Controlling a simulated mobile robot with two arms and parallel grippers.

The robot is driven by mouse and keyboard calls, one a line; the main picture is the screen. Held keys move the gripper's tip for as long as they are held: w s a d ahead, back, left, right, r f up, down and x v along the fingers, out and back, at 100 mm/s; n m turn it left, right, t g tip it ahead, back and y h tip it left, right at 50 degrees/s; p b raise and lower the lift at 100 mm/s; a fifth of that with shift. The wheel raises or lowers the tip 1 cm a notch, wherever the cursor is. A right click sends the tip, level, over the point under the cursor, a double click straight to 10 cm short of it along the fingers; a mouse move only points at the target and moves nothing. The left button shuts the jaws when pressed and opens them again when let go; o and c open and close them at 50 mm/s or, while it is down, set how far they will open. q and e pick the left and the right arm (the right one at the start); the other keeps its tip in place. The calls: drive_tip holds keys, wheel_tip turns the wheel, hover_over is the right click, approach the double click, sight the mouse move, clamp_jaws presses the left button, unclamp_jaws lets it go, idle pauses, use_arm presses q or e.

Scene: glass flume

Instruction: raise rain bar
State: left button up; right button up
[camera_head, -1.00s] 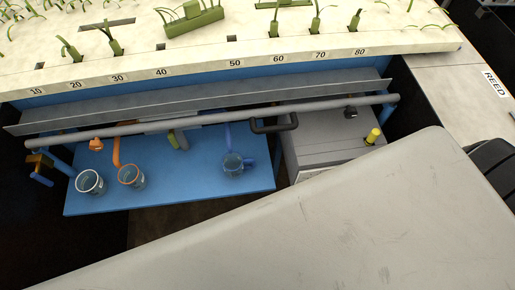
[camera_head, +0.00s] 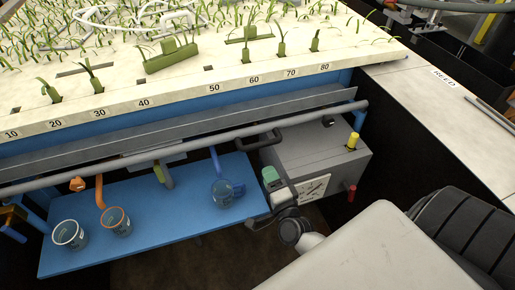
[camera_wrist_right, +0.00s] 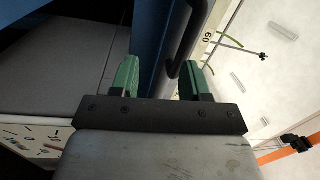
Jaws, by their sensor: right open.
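A long grey round bar (camera_head: 110,162) runs along the front below the numbered pale bed. A black loop handle (camera_head: 258,141) sticks out from it near the grey box; no label shows whether this is the rain bar. My right gripper (camera_head: 271,177) is just below the handle, in front of the grey box, with green fingertips. In the right wrist view my right gripper (camera_wrist_right: 158,78) is open and empty, and the dark handle (camera_wrist_right: 188,45) lies beyond the fingertips, apart from them. My left gripper is not in view.
The grey box (camera_head: 318,158) has a yellow knob (camera_head: 352,141), a red knob (camera_head: 350,192) and a dial panel (camera_head: 314,188). Plants stand on the bed.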

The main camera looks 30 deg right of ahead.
sight(261, 142)
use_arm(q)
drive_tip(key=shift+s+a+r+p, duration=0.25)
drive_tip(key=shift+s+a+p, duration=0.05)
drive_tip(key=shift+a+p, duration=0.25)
use_arm(e)
drive_tip(key=w+d+r, duration=0.1)
drive_tip(key=w, duration=0.2)
drive_tip(key=w+d+r+m, duration=0.1)
drive_tip(key=w+r, duration=0.1)
drive_tip(key=w, duration=0.1)
drive_tip(key=w+d+r+m+h, duration=0.1)
drive_tip(key=w+r, duration=0.1)
drive_tip(key=w, duration=0.2)
drive_tip(key=shift+w+r+t, duration=0.1)
drive_tip(key=shift+r+t, duration=0.1)
drive_tip(key=shift+t, duration=0.2)
drive_tip(key=shift+c, duration=0.3)
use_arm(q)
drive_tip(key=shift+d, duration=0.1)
use_arm(e)
clamp_jaws()
